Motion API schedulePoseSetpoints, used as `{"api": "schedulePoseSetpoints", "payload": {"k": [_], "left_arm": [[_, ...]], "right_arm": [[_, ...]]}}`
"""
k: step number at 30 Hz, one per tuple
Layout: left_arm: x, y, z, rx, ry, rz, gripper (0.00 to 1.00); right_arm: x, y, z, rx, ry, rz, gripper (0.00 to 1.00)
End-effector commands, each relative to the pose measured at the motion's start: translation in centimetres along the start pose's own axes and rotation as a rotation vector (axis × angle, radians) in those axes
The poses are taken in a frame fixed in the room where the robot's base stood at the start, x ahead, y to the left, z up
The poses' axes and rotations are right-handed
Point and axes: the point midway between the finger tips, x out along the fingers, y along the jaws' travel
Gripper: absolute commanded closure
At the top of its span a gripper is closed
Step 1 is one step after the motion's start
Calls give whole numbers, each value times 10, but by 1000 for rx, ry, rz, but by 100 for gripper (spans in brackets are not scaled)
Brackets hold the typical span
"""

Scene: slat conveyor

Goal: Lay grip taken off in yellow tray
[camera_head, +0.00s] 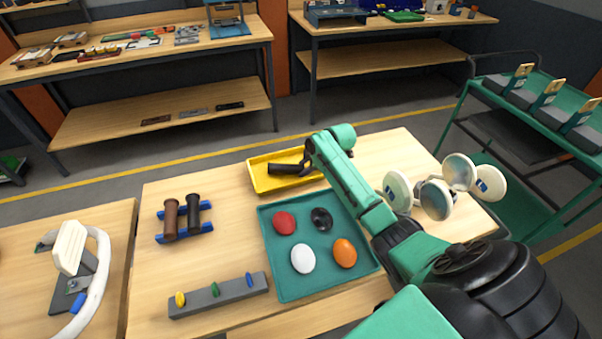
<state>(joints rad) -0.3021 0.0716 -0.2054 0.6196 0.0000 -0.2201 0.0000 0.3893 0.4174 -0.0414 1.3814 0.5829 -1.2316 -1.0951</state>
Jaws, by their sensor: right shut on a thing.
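The yellow tray (261,186) lies on the wooden table, behind the green tray. My right gripper (304,169) is over the yellow tray's right part, shut on a black grip (283,169). The grip lies sideways, its free end pointing left, inside the tray's outline. I cannot tell whether it touches the tray floor. My right arm hides the tray's right end. Two more grips, one brown (171,218) and one dark (194,214), are on a blue rack (206,227) to the left. My left gripper is not in view.
A green tray (272,268) holds red, black, white and orange rounded pieces. A grey bar (219,296) with coloured pegs lies in front. White round discs on a stand (435,198) are right of my arm. Bare table lies between the rack and the trays.

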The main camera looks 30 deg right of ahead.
Motion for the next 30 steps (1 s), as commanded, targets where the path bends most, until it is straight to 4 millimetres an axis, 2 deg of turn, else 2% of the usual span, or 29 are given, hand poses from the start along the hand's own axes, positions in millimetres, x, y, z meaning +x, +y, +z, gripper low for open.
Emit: {"api": "schedulePoseSetpoints", "payload": {"k": [3,18,19,20,26,30], "left_arm": [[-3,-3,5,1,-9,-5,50],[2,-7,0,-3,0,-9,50],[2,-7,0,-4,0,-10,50],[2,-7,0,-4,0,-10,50],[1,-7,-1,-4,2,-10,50],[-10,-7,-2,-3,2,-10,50]], "right_arm": [[-2,1,-2,0,1,0,100],[11,-8,6,1,-6,-13,100],[11,-9,6,1,-7,-15,57],[11,-9,6,1,-7,-16,48],[10,-10,4,0,-6,-19,48],[-4,-4,-2,1,-5,-19,48]]}}
